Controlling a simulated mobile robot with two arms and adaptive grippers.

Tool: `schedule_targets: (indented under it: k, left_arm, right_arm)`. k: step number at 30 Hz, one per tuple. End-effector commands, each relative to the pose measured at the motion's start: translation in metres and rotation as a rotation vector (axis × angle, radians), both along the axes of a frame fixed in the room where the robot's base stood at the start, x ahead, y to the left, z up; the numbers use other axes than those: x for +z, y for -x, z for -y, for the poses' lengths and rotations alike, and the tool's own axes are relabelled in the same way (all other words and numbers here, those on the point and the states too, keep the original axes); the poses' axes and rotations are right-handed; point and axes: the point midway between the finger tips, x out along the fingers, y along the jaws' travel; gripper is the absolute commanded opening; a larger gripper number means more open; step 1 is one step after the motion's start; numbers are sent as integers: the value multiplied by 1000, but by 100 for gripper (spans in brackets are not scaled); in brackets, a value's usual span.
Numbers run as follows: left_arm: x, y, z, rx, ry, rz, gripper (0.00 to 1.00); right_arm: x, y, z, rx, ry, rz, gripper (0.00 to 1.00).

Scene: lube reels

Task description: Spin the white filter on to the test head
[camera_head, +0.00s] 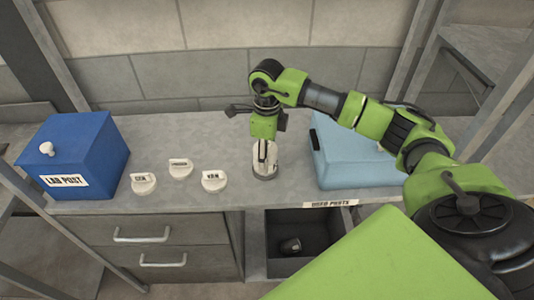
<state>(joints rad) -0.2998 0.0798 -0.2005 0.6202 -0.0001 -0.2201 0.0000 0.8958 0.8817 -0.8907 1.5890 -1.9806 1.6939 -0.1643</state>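My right gripper (265,152) points straight down over the counter at the end of the arm from the right. A small white piece (264,157) shows at its fingertips. It stands just above or on a round grey base (265,174), which may be the test head. I cannot tell whether the white piece is the filter or part of the fingers, nor whether the fingers are closed. Three white round parts with labels lie on the counter: one at left (143,183), one behind (180,168), one nearer the gripper (213,181). My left gripper is not in view.
A blue box (85,150) labelled "LAB POST" with a white knob stands at left. A light blue case (345,160) stands right of the gripper. A dark open bin (318,228) below the counter edge holds a small part (290,246). Drawers (155,232) are at left.

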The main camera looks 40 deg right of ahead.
Motion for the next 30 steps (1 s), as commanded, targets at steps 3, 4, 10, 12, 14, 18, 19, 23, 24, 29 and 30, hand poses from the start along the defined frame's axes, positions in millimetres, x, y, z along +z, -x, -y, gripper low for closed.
schedule_targets:
  k: [3,4,10,12,14,18,19,23,24,29,30]
  left_arm:
    - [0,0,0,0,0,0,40]
    - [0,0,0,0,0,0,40]
    - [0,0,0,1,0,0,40]
    - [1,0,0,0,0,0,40]
    - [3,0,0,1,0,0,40]
    - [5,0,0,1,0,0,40]
    - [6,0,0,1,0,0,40]
    - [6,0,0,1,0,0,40]
    - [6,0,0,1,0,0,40]
    - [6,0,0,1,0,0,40]
    - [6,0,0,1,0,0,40]
  right_arm:
    - [-1,0,0,-19,1,-1,17]
    - [-1,0,0,-19,1,-1,17]
    - [-1,1,0,-31,1,-2,17]
    - [-1,1,-1,-85,0,-2,17]
    - [-1,1,-1,-162,0,-2,17]
    - [-1,1,-2,-349,0,-3,17]
    - [-1,2,-2,-380,0,-3,17]
    - [-2,2,-2,-460,-1,-3,17]
    - [-2,2,-2,-466,0,-3,17]
    - [-2,2,-2,-467,0,-3,17]
    - [-2,2,-3,-466,0,-3,17]
